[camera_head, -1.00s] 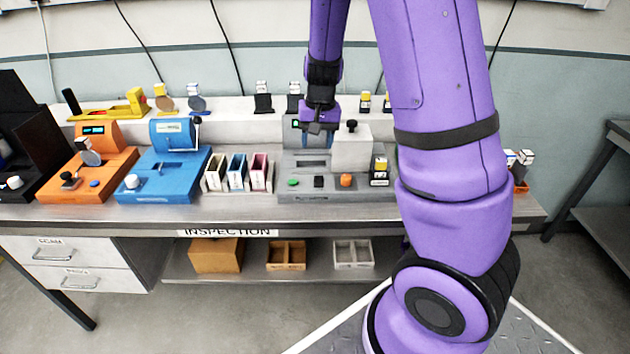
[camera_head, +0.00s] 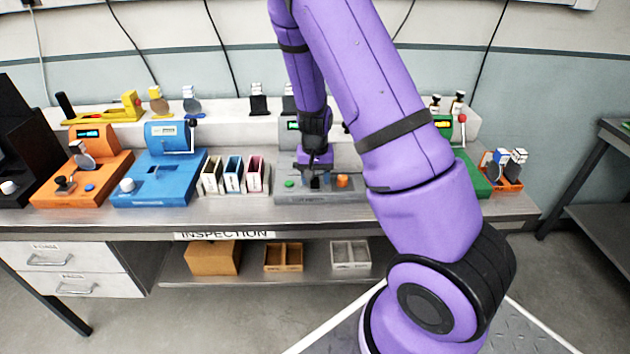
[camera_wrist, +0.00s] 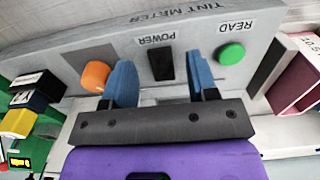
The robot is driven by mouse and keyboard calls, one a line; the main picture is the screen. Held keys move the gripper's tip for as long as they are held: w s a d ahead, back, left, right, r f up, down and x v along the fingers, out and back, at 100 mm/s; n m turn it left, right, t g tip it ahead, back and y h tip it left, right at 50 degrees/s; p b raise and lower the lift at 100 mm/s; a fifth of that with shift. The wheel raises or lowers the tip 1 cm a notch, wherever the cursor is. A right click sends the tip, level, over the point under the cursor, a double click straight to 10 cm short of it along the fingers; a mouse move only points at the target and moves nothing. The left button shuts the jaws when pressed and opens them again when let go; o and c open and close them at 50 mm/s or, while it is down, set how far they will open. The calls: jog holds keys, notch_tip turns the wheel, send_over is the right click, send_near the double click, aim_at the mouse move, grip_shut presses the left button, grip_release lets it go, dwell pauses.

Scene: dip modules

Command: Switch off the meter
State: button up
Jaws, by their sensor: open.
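The meter is a grey device labelled TINT METER (camera_head: 335,197) on the bench, partly hidden behind my arm in the head view. Its small green display (camera_head: 293,126) looks lit. In the wrist view its front panel (camera_wrist: 105,38) appears upside down, with a black POWER switch (camera_wrist: 160,63), a green READ button (camera_wrist: 231,53) and an orange knob (camera_wrist: 95,77). My gripper (camera_head: 315,177) is low over this panel, open and empty. In the wrist view its blue fingers (camera_wrist: 163,84) stand on either side of the POWER switch; contact cannot be told.
The orange knob and green button lie just outside the fingers. Coloured bins (camera_head: 233,176) stand left of the meter, then a blue device (camera_head: 150,190) and an orange device (camera_head: 60,190). A green device (camera_head: 478,180) and an orange tray (camera_head: 508,186) are at right.

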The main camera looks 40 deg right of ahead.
jog(key=shift+f, duration=0.75)
jog(key=shift+c, duration=0.4)
jog(key=c, duration=0.8)
jog(key=shift+w+d+r+g+y, duration=0.15)
jog(key=shift+g+y, duration=0.25)
jog(key=shift+g, duration=0.2)
jog(key=shift+w+d+r+g+y, duration=0.15)
jog(key=shift+g+y, duration=0.25)
jog(key=shift+g, duration=0.2)
jog(key=shift+c, duration=0.2)
jog(key=shift+a+f, duration=0.1)
jog(key=shift+a, duration=0.05)
jog(key=o, duration=0.9)
jog(key=v, duration=1)
jog(key=shift+r, duration=0.4)
